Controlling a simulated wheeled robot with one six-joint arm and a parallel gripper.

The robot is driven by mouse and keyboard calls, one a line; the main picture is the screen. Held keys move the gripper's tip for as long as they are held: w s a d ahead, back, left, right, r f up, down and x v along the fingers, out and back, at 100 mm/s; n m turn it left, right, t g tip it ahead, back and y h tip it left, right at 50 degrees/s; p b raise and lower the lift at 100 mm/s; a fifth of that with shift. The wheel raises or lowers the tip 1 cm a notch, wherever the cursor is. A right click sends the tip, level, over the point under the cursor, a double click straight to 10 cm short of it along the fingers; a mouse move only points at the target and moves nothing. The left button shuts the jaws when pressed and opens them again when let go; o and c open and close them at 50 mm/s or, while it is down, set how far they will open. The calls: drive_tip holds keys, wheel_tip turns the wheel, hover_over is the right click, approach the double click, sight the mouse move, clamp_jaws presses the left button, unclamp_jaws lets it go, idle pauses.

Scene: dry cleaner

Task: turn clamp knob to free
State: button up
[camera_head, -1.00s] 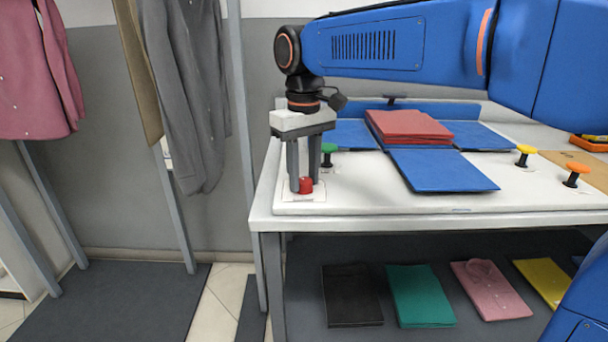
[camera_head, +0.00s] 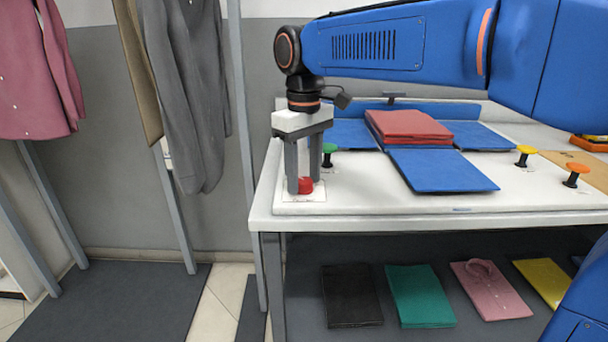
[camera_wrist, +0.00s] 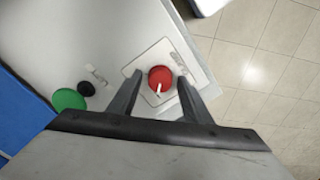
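The red round clamp knob (camera_head: 306,188) sits on a small white plate (camera_wrist: 151,98) at the left front corner of the white table. In the wrist view the knob (camera_wrist: 160,75) shows a white pointer mark toward the bottom of the picture. My gripper (camera_head: 304,187) points straight down over it. In the wrist view its two fingers (camera_wrist: 160,80) stand on either side of the knob, with a visible gap on each side. The gripper looks open and the knob is between the fingers. Markings on the plate are too small to read.
A green knob (camera_head: 329,150) stands just behind my gripper. Blue folding panels (camera_head: 443,171) with a folded red garment (camera_head: 407,124) lie to the right. Yellow (camera_head: 525,153) and orange (camera_head: 575,172) knobs stand further right. Folded clothes lie on the shelf below.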

sight(304, 180)
drive_tip(key=shift+r, duration=0.1)
wheel_tip(304, 180, up, 17)
idle(0.8)
drive_tip(key=shift+r, duration=0.1)
drive_tip(key=s+d+f+m+t, duration=0.1)
drive_tip(key=s+d+f+m, duration=0.1)
drive_tip(key=s+d+f, duration=0.4)
drive_tip(key=s+d+f+m+t, duration=0.1)
drive_tip(key=s+d+f+m, duration=0.15)
drive_tip(key=d+f, duration=0.6)
drive_tip(key=s+d+f+m+t, duration=0.1)
drive_tip(key=s+d+f+m, duration=0.1)
drive_tip(key=s+d+f, duration=0.45)
drive_tip(key=s+d+f+m+t, duration=0.1)
drive_tip(key=s+d+f, duration=0.1)
drive_tip(key=f, duration=0.4)
drive_tip(key=s+d+f+m, duration=0.1)
drive_tip(key=s+d+f, duration=0.2)
drive_tip(key=f, duration=0.3)
drive_tip(key=shift+s+d+f+t, duration=0.25)
drive_tip(key=shift+s+d+t, duration=0.15)
drive_tip(key=shift+s, duration=0.15)
